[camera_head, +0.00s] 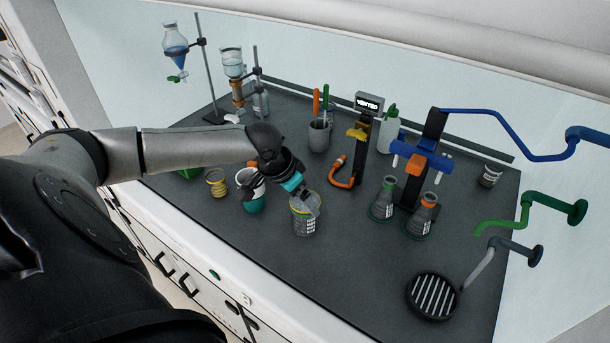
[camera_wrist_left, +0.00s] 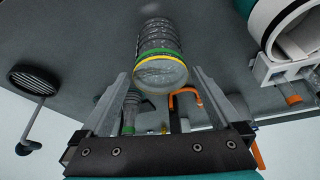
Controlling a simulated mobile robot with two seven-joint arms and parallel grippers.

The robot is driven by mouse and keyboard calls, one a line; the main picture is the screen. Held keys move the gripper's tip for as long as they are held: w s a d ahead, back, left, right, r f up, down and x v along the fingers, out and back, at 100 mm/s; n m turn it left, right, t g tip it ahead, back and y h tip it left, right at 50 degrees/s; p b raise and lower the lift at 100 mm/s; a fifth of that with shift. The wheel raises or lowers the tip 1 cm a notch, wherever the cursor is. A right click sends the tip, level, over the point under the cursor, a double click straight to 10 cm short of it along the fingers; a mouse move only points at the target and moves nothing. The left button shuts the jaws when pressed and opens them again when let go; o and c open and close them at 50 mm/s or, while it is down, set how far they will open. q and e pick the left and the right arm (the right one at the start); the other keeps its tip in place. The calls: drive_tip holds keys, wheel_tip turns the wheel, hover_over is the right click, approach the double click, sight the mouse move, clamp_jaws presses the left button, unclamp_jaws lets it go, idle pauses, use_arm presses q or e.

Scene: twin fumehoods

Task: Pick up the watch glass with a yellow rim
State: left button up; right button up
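The watch glass with a yellow rim (camera_wrist_left: 161,72) is the nearest disc of a stack in the left wrist view. A green-rimmed disc (camera_wrist_left: 159,53) lies directly behind it, with several clear ones beyond. In the head view the stack (camera_head: 305,222) stands upright near the front of the dark worktop, and the gripper partly covers its top. My left gripper (camera_head: 308,200) is over the stack. In the left wrist view my left gripper (camera_wrist_left: 160,76) is open, with one finger on each side of the yellow rim. Contact cannot be told. My right gripper is not in view.
A white and teal cup-like vessel (camera_head: 251,202) stands close left of the stack. Two flasks (camera_head: 384,200) (camera_head: 421,218) stand to its right. A round black grate (camera_head: 433,296) is at the front right. Stands, a mug (camera_head: 319,136) and coloured taps fill the back and right.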

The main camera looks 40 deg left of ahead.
use_arm(q)
clamp_jaws()
idle(0.6)
